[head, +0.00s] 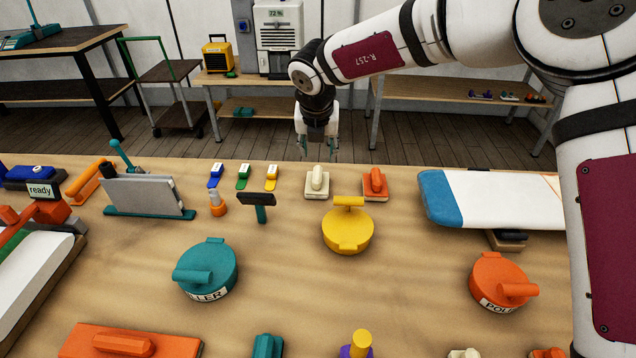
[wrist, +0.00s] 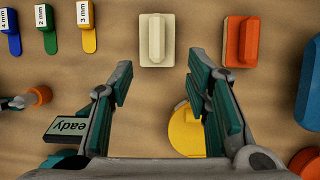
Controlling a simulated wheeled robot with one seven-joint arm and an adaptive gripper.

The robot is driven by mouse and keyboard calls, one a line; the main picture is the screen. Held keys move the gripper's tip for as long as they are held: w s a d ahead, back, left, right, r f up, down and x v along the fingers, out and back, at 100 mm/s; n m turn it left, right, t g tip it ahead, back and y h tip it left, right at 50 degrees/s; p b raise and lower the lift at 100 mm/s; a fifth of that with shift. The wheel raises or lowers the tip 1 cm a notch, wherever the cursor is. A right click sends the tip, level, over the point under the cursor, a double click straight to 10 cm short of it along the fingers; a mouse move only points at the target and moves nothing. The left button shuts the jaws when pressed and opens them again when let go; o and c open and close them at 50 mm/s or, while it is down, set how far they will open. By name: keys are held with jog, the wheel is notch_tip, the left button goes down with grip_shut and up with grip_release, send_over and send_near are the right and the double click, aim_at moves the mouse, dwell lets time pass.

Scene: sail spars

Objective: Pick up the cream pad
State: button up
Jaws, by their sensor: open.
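The cream pad (head: 317,183) is a small cream block with a raised rounded handle, lying on the wooden table near its far edge. In the wrist view the cream pad (wrist: 156,40) sits at the top middle, beyond my fingertips. My gripper (head: 318,150) is above the far part of the table, pointing down, over and slightly behind the pad. In the wrist view my gripper (wrist: 168,82) has its two teal-padded fingers wide apart with nothing between them. The pad is fully visible and not touched.
An orange pad (head: 375,184) lies close to the right of the cream pad. Blue, green and yellow tagged tools (head: 243,176) lie to the left. A yellow lidded pot (head: 348,228) stands in front. A white and blue board (head: 490,198) lies at the right.

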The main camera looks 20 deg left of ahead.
send_over(317, 173)
jog(key=s+d, duration=0.1)
jog(key=s, duration=0.1)
notch_tip(317, 173, down, 6)
jog(key=shift+s+d+f, duration=0.1)
jog(key=shift+a+x, duration=0.15)
jog(key=shift+x, duration=1.2)
jog(key=shift+a+x, duration=0.15)
jog(key=shift+x, duration=1.15)
grip_shut()
